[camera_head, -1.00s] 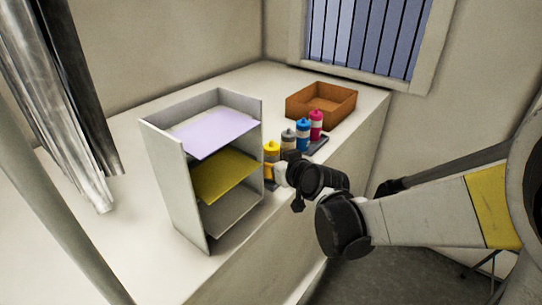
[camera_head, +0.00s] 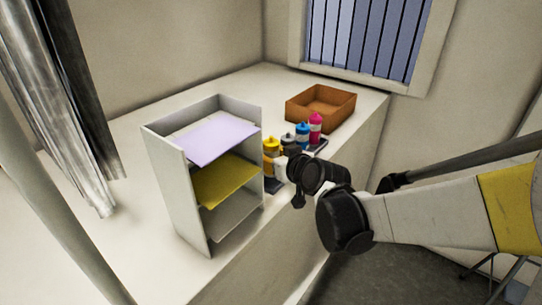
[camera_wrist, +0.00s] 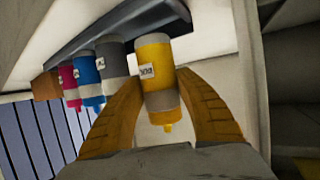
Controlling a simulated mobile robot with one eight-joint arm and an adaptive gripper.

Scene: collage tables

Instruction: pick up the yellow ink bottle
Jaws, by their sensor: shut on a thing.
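The yellow ink bottle (camera_head: 271,147) is beside the right side of the paper shelf, at the near end of a row of bottles. In the wrist view the yellow ink bottle (camera_wrist: 157,75) is between the two orange-yellow fingers of my gripper (camera_wrist: 160,88), which is shut on it. The wrist view shows it upside down, with its nozzle toward the bottom of the picture and a white label on its side. In the head view my gripper (camera_head: 278,168) is partly hidden by my wrist. Whether the bottle's base is clear of the dark tray (camera_wrist: 112,22) is hard to tell.
Grey (camera_head: 288,142), blue (camera_head: 303,134) and magenta (camera_head: 315,127) bottles stand in the row behind. The paper shelf (camera_head: 172,190) with lilac and yellow sheets is close on the left. An empty brown box (camera_head: 335,108) sits farther back. The white table (camera_head: 130,225) is clear at front left.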

